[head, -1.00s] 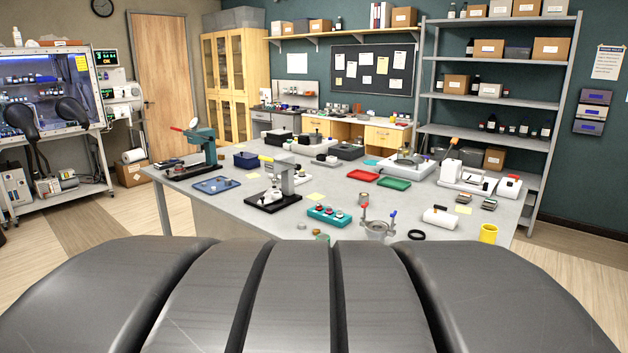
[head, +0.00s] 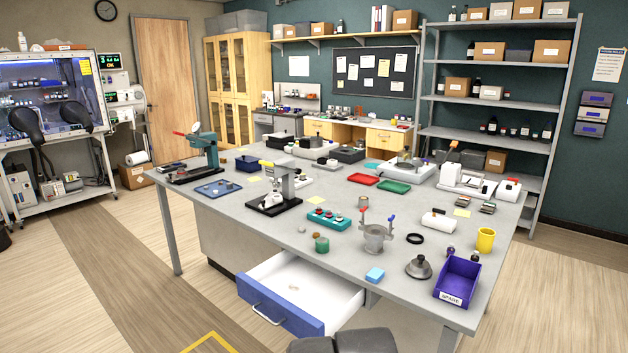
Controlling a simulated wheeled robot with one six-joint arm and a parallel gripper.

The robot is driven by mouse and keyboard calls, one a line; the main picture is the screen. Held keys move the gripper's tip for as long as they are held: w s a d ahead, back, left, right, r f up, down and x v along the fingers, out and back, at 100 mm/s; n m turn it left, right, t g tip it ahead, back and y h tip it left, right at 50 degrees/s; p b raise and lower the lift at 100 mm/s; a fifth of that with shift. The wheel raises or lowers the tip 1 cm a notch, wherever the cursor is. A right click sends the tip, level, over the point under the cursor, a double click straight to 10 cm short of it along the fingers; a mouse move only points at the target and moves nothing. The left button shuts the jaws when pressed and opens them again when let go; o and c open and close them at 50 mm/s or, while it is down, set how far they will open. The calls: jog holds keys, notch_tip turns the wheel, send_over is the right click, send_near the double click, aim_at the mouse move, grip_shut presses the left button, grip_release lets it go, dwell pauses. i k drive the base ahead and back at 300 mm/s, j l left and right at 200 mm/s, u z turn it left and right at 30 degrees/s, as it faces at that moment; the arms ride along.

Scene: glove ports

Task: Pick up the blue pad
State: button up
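A small light-blue block (head: 375,275), which looks like the blue pad, lies flat on the grey table near its front edge. It sits left of a dark grey domed piece (head: 418,268) and below a grey metal cup with red and blue tips (head: 376,238). Nothing touches it that I can see. My gripper is not in view; only dark rounded parts of my own arm show at the bottom edge.
A blue-fronted drawer (head: 281,318) stands open below the table's front, left of the pad. A purple SPARE bin (head: 457,281), yellow cup (head: 486,240), green jar (head: 322,244) and teal block (head: 328,220) are nearby. The floor at front left is clear.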

aim_at(375, 275)
jog(key=j, duration=0.15)
jog(key=i+l+z, duration=0.1)
jog(key=i, duration=0.55)
jog(key=i+l+z, duration=0.1)
jog(key=i, duration=0.55)
